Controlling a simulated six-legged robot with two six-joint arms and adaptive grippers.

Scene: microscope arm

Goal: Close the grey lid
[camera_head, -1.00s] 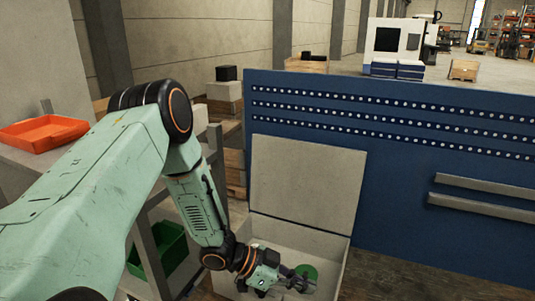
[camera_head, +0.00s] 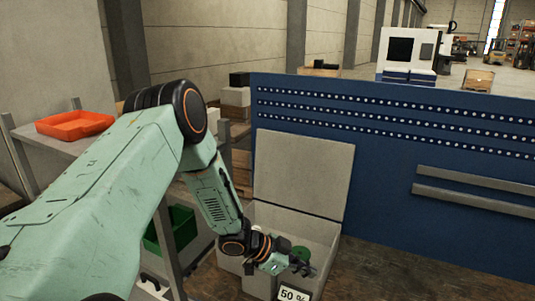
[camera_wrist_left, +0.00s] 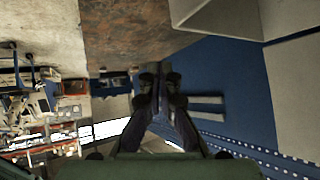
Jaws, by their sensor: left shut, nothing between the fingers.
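The grey lid (camera_head: 302,172) stands open and upright at the back of a grey box (camera_head: 322,238), in front of a blue panel. A pale grey panel that looks like the lid also shows at the right of the left wrist view (camera_wrist_left: 296,85). My left gripper (camera_head: 308,268) is at the box's front part, below the lid and apart from it. Whether it is inside the box or just in front is hard to tell. Its fingers (camera_wrist_left: 158,78) are together and empty in the left wrist view. My right gripper is not in view.
A green round item (camera_head: 301,253) shows in the box behind my gripper. A label reading 50 % (camera_head: 293,294) is at the box's front. A shelf with an orange tray (camera_head: 74,125) and a green bin (camera_head: 180,228) stands left. Floor is clear right of the box.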

